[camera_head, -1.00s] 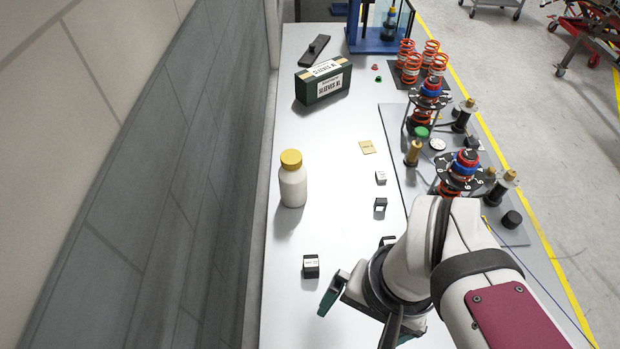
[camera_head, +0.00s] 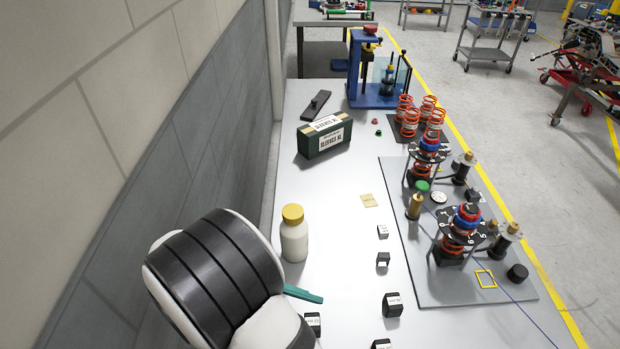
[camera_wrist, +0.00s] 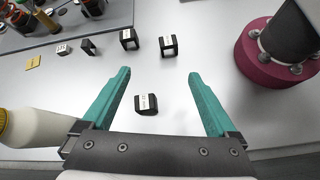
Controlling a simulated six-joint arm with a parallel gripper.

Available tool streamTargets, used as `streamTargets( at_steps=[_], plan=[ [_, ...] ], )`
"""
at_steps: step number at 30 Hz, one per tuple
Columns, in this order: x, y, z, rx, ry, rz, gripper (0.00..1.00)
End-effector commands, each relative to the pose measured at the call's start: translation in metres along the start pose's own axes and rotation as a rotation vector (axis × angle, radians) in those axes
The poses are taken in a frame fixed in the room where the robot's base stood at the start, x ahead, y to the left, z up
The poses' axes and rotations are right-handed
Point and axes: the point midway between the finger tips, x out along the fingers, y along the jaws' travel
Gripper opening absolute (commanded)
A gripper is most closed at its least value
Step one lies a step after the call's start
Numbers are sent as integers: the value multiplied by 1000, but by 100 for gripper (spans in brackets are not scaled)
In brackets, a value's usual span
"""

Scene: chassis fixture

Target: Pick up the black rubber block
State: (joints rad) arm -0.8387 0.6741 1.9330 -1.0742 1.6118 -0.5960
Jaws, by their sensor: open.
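Several small black blocks with white labels stand on the table; the labels are too small to read, so I cannot tell which is rubber. In the wrist view, one black block (camera_wrist: 147,109) lies between the teal fingers of my gripper (camera_wrist: 159,73), touching neither. It appears to be the block (camera_head: 313,322) beside my arm in the head view. My gripper is open and empty; in the head view one teal finger (camera_head: 304,295) shows and the rest is hidden behind my arm. Other black blocks (camera_head: 392,305) (camera_head: 381,344) (camera_head: 383,259) stand to the right.
A white bottle with a yellow cap (camera_head: 294,235) stands close to my gripper, also at the wrist view's left edge (camera_wrist: 35,128). A small grey-white block (camera_head: 383,232), a tan card (camera_head: 369,200) and a green box (camera_head: 325,138) stand farther back. A grey fixture plate (camera_head: 425,290) lies right.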

Motion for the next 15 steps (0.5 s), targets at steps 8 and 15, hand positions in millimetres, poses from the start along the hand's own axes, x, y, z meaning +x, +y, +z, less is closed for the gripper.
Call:
streamTargets(
  at_steps=[8, 15],
  plan=[
    [-5, -10, -95, -445, -202, 384, 93],
    [42, 11, -90, -452, -207, 388, 93]
  ],
)
